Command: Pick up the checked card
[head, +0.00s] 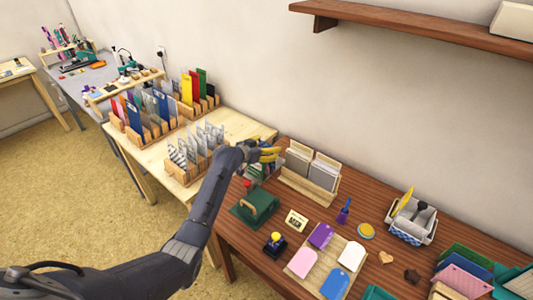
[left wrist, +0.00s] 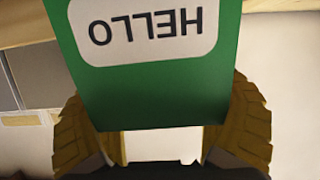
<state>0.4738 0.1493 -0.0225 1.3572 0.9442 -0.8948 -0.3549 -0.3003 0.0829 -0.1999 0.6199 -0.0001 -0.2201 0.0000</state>
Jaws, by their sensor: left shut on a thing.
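My left gripper (head: 268,155) is above the left back part of the brown table, beside the wooden file box. In the left wrist view its yellow-padded fingers (left wrist: 160,145) are shut on a green card (left wrist: 150,95). The card has a white label reading HELLO, upside down in that view. Its other face is hidden, and no checked pattern shows on it. Several grey-and-white patterned cards (head: 178,154) stand in a wooden rack on the pale table to the left. They are too small to tell which is checked. My right gripper is out of view.
The wooden file box (head: 308,189) holds grey cards. A shelf (head: 420,28) hangs on the wall above.

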